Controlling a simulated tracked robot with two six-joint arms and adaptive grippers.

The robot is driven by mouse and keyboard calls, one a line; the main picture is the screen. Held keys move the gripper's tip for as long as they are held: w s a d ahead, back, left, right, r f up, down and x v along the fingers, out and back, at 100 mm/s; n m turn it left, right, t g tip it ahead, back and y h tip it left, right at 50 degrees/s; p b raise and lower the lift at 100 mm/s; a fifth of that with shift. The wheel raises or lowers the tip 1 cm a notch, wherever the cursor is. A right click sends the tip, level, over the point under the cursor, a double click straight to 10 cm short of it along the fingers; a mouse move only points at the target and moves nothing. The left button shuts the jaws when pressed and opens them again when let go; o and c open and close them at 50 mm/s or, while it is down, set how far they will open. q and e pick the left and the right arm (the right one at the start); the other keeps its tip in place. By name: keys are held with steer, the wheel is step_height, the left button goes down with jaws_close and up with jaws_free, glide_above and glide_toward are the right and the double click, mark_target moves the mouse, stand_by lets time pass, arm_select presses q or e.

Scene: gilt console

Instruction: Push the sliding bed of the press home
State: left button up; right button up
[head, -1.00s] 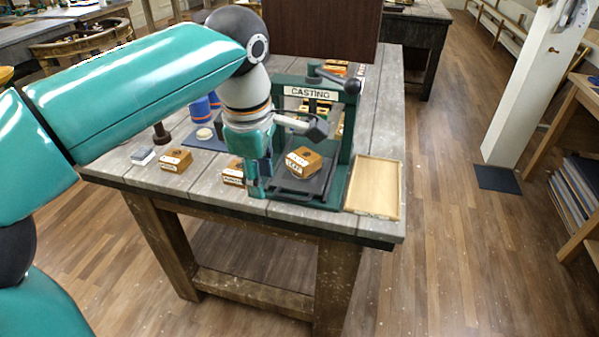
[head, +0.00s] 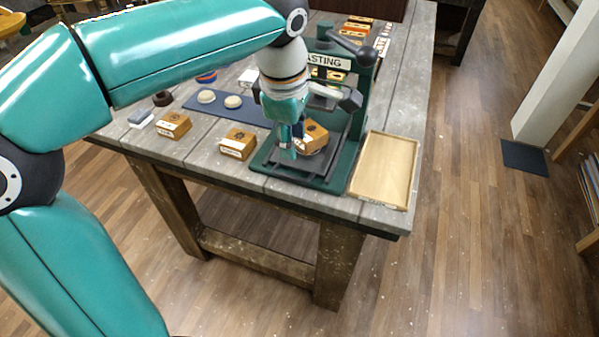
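The green press (head: 359,105) stands on the workbench with a partly covered sign reading "ASTING" and a dark lever on top. Its sliding bed (head: 306,168) is a dark plate low in the frame, standing out toward the bench's front edge. A wooden block (head: 317,138) with a round dark mark sits on the bed. My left gripper (head: 289,148) points down at the block's left front side and hides part of it. I cannot tell whether it touches the block or the bed, or how far its fingers are apart. My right gripper is out of view.
An empty wooden tray (head: 385,170) lies right of the press. Two more wooden blocks, one near the press (head: 238,143) and one farther left (head: 173,125), stand on the bench. A blue mat (head: 228,106) holds pale discs. The bench's front edge is close.

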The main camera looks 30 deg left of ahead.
mark_target(296, 178)
arm_select(q)
steer(key=f, duration=0.3)
steer(key=w+f, duration=0.1)
steer(key=f, duration=0.7)
steer(key=shift+w+a, duration=0.25)
steer(key=shift+w, duration=0.15)
steer(key=shift+c, duration=0.3)
jaws_close()
